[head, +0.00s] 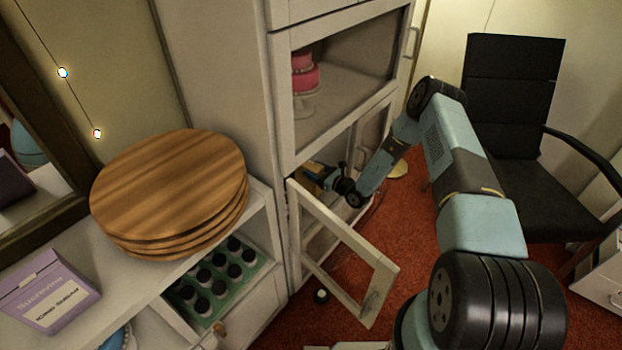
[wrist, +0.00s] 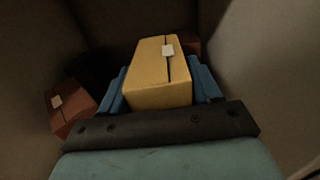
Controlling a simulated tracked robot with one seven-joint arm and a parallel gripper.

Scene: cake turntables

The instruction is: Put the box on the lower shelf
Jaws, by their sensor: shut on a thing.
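A yellow-tan box (wrist: 157,78) with a pale label is between the two blue fingers of my gripper (wrist: 165,85) in the wrist view. My gripper is shut on it. In the head view my gripper (head: 326,181) reaches through the open lower door of the tall white cabinet, and the box (head: 313,186) shows only in part there. The cabinet's lower compartment is around the gripper. The wrist view shows dim inner walls on both sides. Whether the box touches the shelf I cannot tell.
A red-brown box (wrist: 70,108) lies left of my gripper, and another dark reddish shape shows behind the held box. The open glass-framed cabinet door (head: 345,255) stands out below my arm. A pink cake (head: 305,72) is in the upper compartment. A black chair (head: 515,130) stands right.

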